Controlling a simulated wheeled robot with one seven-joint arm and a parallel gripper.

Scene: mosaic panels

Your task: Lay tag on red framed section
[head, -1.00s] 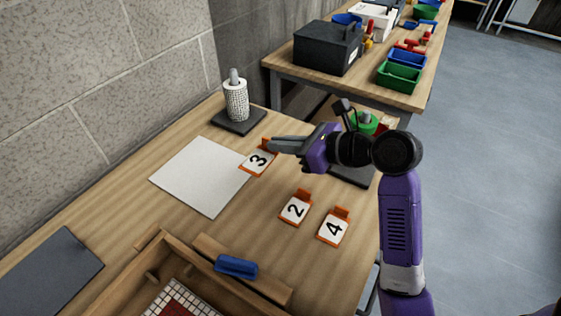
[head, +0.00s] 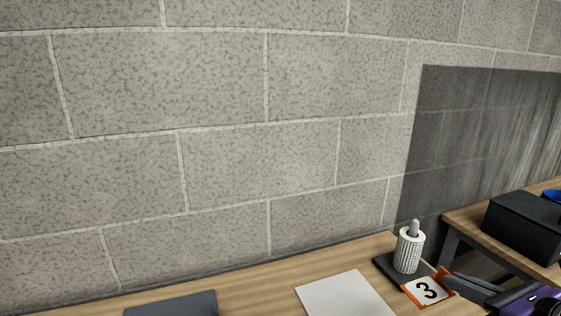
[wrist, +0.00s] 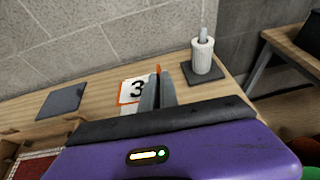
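My gripper (head: 482,292) is shut on the orange tab of the white tag marked 3 (head: 427,290). In the head view the tag overlaps the dark base of the white cylinder. In the wrist view the tag (wrist: 132,91) shows beside the fingers (wrist: 157,88), with orange edges. Its height above the table is hard to judge. A red mosaic area (wrist: 32,168) in a wooden frame (wrist: 45,130) shows at the lower left of the wrist view, largely cut off; the head view does not show it now.
The white textured cylinder (head: 409,250) stands upright on its dark base (head: 388,265). A white sheet (head: 345,295) and a dark grey plate (head: 172,304) lie on the wooden table (head: 250,291). A block wall (head: 220,150) rises behind. A black box (head: 525,225) sits on another table at right.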

